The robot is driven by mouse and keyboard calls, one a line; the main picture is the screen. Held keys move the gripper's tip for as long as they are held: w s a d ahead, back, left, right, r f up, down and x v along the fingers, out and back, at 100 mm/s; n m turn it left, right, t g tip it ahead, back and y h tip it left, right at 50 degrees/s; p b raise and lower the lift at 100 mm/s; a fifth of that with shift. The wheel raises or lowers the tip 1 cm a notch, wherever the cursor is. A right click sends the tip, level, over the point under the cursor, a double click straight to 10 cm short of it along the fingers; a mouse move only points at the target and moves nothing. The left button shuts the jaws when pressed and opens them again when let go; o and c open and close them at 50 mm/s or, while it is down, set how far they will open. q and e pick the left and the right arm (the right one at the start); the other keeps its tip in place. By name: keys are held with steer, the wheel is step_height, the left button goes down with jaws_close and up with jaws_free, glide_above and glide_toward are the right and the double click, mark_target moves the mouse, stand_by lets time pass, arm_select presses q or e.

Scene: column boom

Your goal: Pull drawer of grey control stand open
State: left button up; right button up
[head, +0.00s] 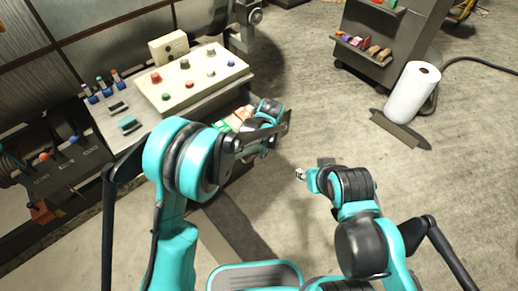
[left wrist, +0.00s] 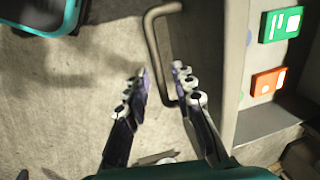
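The grey control stand (head: 146,137) is at the left in the head view, under a cream button panel. Its drawer stands out from the stand, with green and orange items inside; the drawer front (left wrist: 232,60) shows in the left wrist view. The bent bar handle (left wrist: 154,45) sticks out from that front. My left gripper (head: 270,118) is at the drawer front. In the left wrist view its fingers (left wrist: 163,88) are apart, with the bar between them and a gap beside the left finger. My right gripper (head: 300,174) is over bare floor; its fingers are too small to judge.
The cream panel (head: 190,78) carries several knobs. A dark cart (head: 385,45) stands at the back right, with a white roll (head: 412,90) next to it. Dark machinery (head: 60,165) is at the far left. The floor (head: 440,190) at the right is clear.

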arm_select(q)
step_height(320, 180, up, 12)
steer(key=s+d, duration=0.1)
steer(key=shift+s+d, duration=0.15)
steer(key=shift+s, duration=0.25)
steer(key=shift+f, duration=0.1)
stand_by(0.4)
steer(key=s+a+r+n+t+h, duration=0.1)
steer(key=s+a+r+n, duration=0.25)
steer(key=a, duration=0.45)
steer(key=s+a+r+n+t, duration=0.1)
steer(key=s+a+r+n, duration=0.1)
steer(key=s+a+r, duration=0.45)
steer(key=s+a+f+n+t, duration=0.3)
steer(key=s+a+f+n, duration=0.1)
steer(key=s+a, duration=0.5)
steer(key=shift+s+a+n, duration=0.2)
steer(key=shift+a+n, duration=0.35)
steer(key=shift+a, duration=0.15)
